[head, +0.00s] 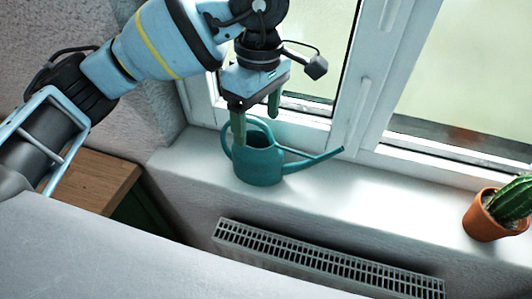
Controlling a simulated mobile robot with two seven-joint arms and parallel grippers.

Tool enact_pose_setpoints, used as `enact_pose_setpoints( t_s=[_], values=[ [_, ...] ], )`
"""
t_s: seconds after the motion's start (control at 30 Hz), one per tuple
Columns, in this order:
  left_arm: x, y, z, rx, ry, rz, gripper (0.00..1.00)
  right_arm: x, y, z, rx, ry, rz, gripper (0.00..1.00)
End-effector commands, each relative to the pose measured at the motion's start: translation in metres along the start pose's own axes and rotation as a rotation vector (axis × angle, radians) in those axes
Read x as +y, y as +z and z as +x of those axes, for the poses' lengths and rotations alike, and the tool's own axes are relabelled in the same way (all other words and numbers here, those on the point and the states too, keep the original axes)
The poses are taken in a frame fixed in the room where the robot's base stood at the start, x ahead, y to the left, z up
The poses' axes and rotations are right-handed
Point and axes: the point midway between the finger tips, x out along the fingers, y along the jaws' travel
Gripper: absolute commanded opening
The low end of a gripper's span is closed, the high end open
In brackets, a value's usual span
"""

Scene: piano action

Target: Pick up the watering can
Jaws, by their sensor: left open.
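A teal watering can (259,164) stands upright on the white windowsill (370,192). Its long spout points to the right, and a loop handle shows at its left and top. My left gripper (256,125) is right above the can, pointing down, with its two green fingers spread apart. The nearer finger reaches down in front of the can's top rim and handle; the farther finger is behind and to the right. I cannot tell whether either finger touches the can. My right gripper is not in view.
A potted cactus (497,214) in a terracotta pot stands at the sill's right end. The window frame (362,100) rises close behind the can. A radiator (325,262) is below the sill. A wooden surface (92,180) is at the left. The sill between can and cactus is clear.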

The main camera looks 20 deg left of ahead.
Motion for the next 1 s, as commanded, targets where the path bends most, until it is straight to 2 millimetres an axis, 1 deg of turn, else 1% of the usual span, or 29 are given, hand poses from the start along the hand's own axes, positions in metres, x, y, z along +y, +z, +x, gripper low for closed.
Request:
enact_pose_setpoints(
  t_s=[0.33, 0.43, 0.63, 0.87, 0.9, 1.0],
  values=[
    [-0.001, 0.002, 0.048, -0.003, -0.01, 0.0, 0.76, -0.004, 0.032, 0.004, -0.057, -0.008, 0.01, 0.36],
    [-0.002, 0.002, 0.053, -0.001, -0.004, 0.0, 0.76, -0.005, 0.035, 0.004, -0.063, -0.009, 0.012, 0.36],
    [-0.002, 0.002, 0.05, 0.001, 0.0, -0.001, 0.76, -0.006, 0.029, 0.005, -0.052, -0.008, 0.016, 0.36],
    [-0.002, 0.002, 0.05, 0.001, 0.0, -0.001, 0.46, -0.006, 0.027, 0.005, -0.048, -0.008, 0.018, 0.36],
    [-0.002, 0.002, 0.05, 0.0, 0.0, -0.001, 0.43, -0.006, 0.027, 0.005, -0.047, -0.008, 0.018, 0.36],
    [-0.002, 0.002, 0.05, 0.0, -0.001, -0.001, 0.43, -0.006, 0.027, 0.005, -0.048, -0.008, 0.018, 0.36]
  ],
)
